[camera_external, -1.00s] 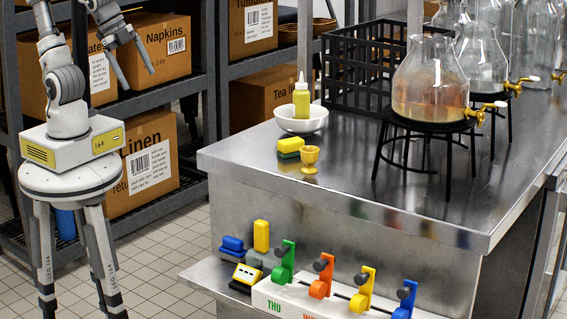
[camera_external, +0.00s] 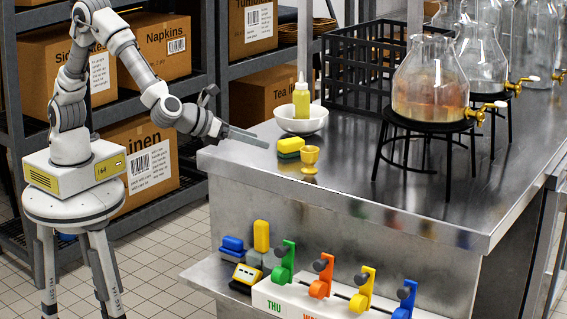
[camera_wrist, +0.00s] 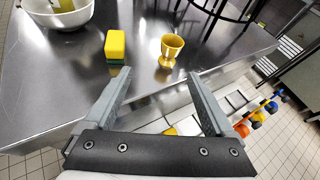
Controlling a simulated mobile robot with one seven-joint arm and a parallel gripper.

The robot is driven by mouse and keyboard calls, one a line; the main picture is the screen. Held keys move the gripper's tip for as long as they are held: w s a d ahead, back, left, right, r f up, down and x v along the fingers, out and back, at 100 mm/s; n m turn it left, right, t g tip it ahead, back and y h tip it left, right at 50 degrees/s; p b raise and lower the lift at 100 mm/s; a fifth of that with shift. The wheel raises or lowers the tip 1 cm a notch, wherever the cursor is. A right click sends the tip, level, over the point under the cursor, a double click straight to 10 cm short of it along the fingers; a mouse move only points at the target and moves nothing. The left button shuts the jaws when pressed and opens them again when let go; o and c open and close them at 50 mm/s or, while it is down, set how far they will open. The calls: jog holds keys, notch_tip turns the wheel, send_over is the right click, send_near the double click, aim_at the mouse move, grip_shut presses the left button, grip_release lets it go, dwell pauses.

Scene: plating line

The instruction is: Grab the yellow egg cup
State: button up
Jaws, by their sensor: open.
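The yellow egg cup (camera_external: 310,160) stands upright on the steel counter (camera_external: 240,160), near its front left part. In the wrist view the egg cup (camera_wrist: 170,50) is beyond the fingertips, a little right of the middle between them. My gripper (camera_external: 262,138) reaches over the counter's left edge from the left, short of the egg cup. In the wrist view my gripper (camera_wrist: 158,74) is open with nothing between its fingers.
A yellow and green sponge (camera_external: 290,147) lies just left of the egg cup. Behind it a white bowl (camera_external: 302,124) holds a yellow squeeze bottle (camera_external: 301,98). Glass dispensers (camera_external: 430,80) on black stands are to the right. Colored levers (camera_external: 320,280) are on a lower shelf in front.

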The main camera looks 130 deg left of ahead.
jog(key=w+f+m, duration=0.1)
jog(key=w+f, duration=0.1)
jog(key=b, duration=0.2)
send_near(320, 170)
jog(key=a, duration=0.1)
jog(key=w+a, duration=0.1)
jog(key=a, duration=0.1)
jog(key=shift+w+a+f+t, duration=0.15)
jog(key=shift+w+a+t, duration=0.1)
jog(key=shift+a+t, duration=0.05)
jog(key=shift+w+r+x, duration=0.1)
jog(key=shift+r+x, duration=0.05)
jog(key=shift+x, duration=1.25)
jog(key=shift+w+r+x, duration=0.1)
jog(key=shift+r+x, duration=0.05)
jog(key=shift+x, duration=1.25)
grip_shut()
jog(key=shift+r, duration=0.1)
